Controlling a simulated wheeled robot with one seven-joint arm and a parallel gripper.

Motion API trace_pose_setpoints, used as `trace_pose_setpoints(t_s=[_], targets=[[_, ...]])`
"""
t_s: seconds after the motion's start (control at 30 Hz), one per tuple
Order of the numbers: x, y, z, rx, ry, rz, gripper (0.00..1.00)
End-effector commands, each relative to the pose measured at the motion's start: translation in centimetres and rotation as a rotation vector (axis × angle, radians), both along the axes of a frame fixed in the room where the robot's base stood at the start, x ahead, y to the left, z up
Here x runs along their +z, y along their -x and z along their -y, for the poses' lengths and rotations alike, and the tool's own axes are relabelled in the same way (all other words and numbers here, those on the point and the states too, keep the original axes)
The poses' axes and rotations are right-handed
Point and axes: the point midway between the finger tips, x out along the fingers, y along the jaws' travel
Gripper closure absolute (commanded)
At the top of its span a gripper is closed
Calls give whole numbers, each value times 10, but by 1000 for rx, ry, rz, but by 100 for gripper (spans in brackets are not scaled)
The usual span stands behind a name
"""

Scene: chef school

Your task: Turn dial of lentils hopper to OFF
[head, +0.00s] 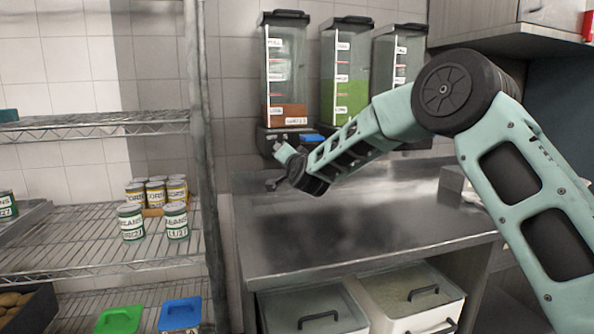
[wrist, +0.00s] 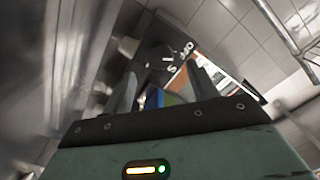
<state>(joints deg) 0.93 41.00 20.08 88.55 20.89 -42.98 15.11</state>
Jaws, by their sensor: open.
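The left hopper (head: 285,72) on the back wall is a clear, dark-lidded container with a low layer of reddish-brown contents. Its small lower label is too small to read surely. A dark base (head: 268,137) sits under it. In the wrist view, a dark panel (wrist: 158,50) with white lettering, apparently including "OFF", is tilted just ahead of the fingers. The dial itself is not clear, so I cannot tell its setting. My gripper (head: 283,154) is open below the left hopper's base. Its blurred fingers also show in the wrist view (wrist: 163,84); contact is unclear.
The middle hopper (head: 346,72) holds green contents, and a third hopper (head: 397,58) stands right of it. A metal counter (head: 370,225) lies below, with lidded bins (head: 315,308) underneath. A wire shelf (head: 85,250) with several cans stands left, its post (head: 203,160) near the hopper.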

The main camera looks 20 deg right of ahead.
Motion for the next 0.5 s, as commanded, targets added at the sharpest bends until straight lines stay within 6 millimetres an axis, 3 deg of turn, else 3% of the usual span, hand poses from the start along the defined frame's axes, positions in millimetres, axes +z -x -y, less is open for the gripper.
trace_pose_setpoints(t_s=[0.3, 0.5], targets=[[-1, 68, 0, 1, 2, 0, 41], [-1, 98, 0, 1, 1, 0, 41]])
